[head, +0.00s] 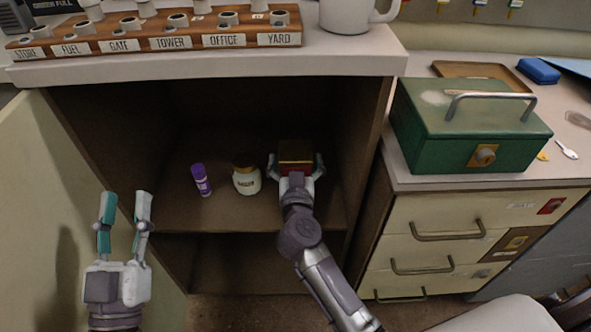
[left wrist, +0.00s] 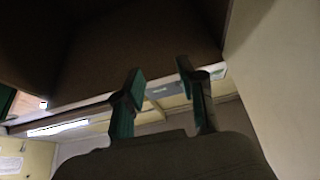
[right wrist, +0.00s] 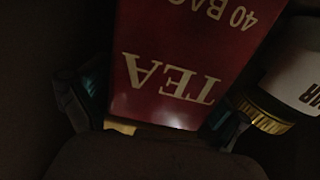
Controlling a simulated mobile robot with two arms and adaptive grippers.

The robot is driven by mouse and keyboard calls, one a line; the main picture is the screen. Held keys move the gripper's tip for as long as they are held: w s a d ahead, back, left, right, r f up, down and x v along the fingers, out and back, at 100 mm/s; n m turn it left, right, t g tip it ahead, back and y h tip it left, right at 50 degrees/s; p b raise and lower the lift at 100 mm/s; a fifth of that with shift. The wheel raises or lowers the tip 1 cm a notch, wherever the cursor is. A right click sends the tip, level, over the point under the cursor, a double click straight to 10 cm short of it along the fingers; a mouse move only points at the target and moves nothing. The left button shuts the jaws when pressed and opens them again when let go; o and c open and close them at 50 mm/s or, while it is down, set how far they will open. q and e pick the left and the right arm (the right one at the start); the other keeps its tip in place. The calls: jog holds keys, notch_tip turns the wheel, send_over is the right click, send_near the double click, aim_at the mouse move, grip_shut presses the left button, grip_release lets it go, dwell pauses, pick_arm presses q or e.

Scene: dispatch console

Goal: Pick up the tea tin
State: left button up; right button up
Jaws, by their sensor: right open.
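The tea tin (head: 296,152) is a red box with a gold top, standing on the cupboard shelf at the right. In the right wrist view the tin (right wrist: 180,60) shows the words TEA and 40 BAGS, upside down. My right gripper (head: 297,165) is open, with its fingers on either side of the tin; the right wrist view also shows the two fingers (right wrist: 155,108) beside its lower part. I cannot tell whether they touch it. My left gripper (head: 125,205) is open and empty in front of the cupboard's left side, by the open door.
A jar (head: 246,181) with a gold lid stands just left of the tin, close to my right gripper. A purple tube (head: 201,181) stands further left. The cupboard's right wall (head: 366,130) is near my right arm. A green metal box (head: 465,130) sits on the drawer unit.

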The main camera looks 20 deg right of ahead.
jog(key=c, duration=1.2)
jog(key=shift+r, duration=0.1)
jog(key=shift+c, duration=0.2)
